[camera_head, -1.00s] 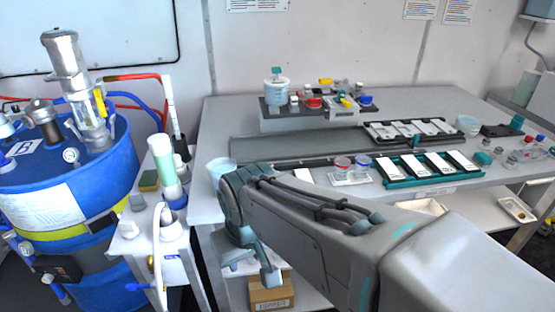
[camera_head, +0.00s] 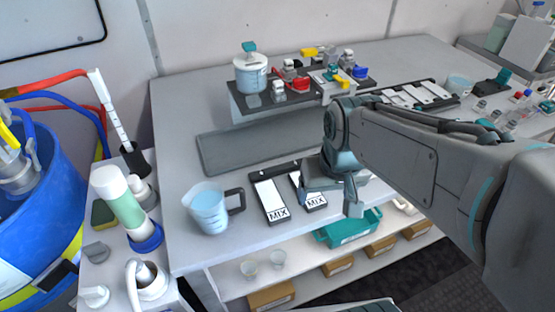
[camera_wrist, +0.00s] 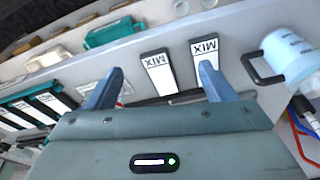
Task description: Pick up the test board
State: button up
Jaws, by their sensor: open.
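In the head view the left MIX board (camera_head: 268,194) is clear, and the right MIX board (camera_head: 313,202) is partly covered by my gripper (camera_head: 331,197). I cannot tell which, if either, is the test board. In the wrist view my gripper (camera_wrist: 160,72) is open and empty. The right MIX board (camera_wrist: 157,70) appears between its fingers, and the left MIX board (camera_wrist: 203,48) appears behind one fingertip. Contact is not visible.
A blue-filled measuring jug (camera_head: 208,207) stands left of the MIX boards. A raised shelf (camera_head: 275,102) with a pot and several small parts is behind. More boards (camera_head: 415,94) lie at the back right. A teal tray (camera_head: 350,228) sits below the front edge.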

jog(key=w+a+r+n+g+p, duration=0.1)
jog(key=w+a+r+n+p, duration=0.15)
jog(key=w+a, duration=0.3)
jog(key=g+p, duration=0.1)
jog(key=p, duration=0.2)
send_over(271, 198)
jog(key=f, duration=0.9)
jog(key=shift+w+a+f, duration=0.1)
jog(key=shift+a+f, duration=0.1)
jog(key=shift+d+f+p, duration=0.15)
jog(key=shift+f+p, duration=0.5)
jog(key=shift+f, duration=2.1)
jog(key=c, duration=1.1)
